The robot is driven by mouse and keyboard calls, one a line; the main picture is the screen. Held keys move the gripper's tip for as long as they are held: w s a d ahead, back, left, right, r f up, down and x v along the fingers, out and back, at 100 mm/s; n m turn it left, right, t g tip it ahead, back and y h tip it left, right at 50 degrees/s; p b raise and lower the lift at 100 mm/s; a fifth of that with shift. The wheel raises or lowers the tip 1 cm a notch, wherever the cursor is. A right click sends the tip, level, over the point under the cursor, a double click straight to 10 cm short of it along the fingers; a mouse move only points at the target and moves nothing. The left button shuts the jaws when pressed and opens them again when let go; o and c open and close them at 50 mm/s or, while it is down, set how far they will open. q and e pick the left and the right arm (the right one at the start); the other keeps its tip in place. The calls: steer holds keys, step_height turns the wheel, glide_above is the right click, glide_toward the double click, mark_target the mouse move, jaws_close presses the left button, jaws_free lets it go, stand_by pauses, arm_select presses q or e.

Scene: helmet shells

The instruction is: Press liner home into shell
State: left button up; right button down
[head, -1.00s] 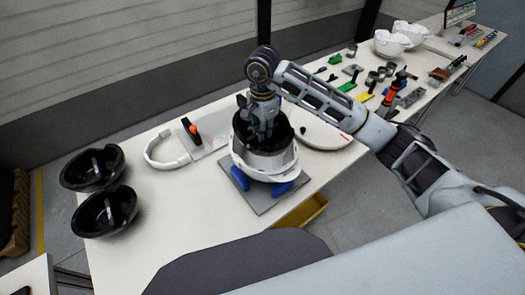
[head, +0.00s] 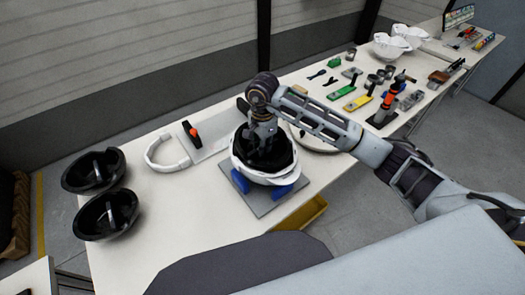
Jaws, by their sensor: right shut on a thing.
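The white shell (head: 266,177) sits open side up between blue supports (head: 240,181) on a grey plate on the table. The black liner (head: 284,155) is down inside the shell, with its dark rim showing around the inside of the white rim. My right gripper (head: 263,150) reaches down into the liner from above and is shut on it. Its fingertips are partly hidden in the dark liner, so I cannot tell whether the liner is fully seated. My left gripper is not in view.
Two black liners (head: 93,170) lie at the table's left. A white band (head: 164,152) and a red-and-black tool (head: 192,132) lie behind the plate. Several tools and white shells (head: 389,46) occupy the table's far right.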

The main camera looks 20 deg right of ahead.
steer(key=shift+f, duration=1.35)
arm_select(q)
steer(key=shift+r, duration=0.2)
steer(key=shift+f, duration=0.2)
arm_select(e)
steer(key=shift+f, duration=0.2)
steer(key=c, duration=1.5)
jaws_free()
steer(key=shift+o, duration=0.2)
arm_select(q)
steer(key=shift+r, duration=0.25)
arm_select(e)
steer(key=shift+r, duration=0.25)
step_height(320, 180, up, 10)
steer(key=shift+f+b, duration=0.1)
steer(key=shift+b, duration=0.55)
steer(key=shift+r, duration=1.05)
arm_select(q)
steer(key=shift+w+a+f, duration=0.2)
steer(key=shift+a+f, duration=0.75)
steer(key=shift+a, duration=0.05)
